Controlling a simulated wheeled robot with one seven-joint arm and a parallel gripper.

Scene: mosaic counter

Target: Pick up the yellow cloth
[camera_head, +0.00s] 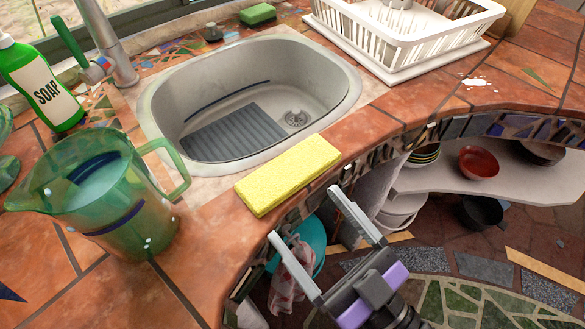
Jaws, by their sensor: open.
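The yellow cloth (288,175) looks like a thick rectangular pad with a textured top. It lies flat on the tiled counter's front edge, just in front of the sink, and is fully visible. My gripper (306,215) is open and empty. Its two fingers point up and left toward the cloth, and the fingertips appear just in front of the counter edge. The cloth is beyond the fingertips and not between them. I cannot tell the height of the fingertips relative to it.
A green pitcher (113,207) stands left of the cloth, and a soap bottle (42,85) is behind it. The sink (225,105) holds a grey ridged mat. A white dish rack (400,45) stands at the back right. A lower shelf (510,182) holds bowls and plates.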

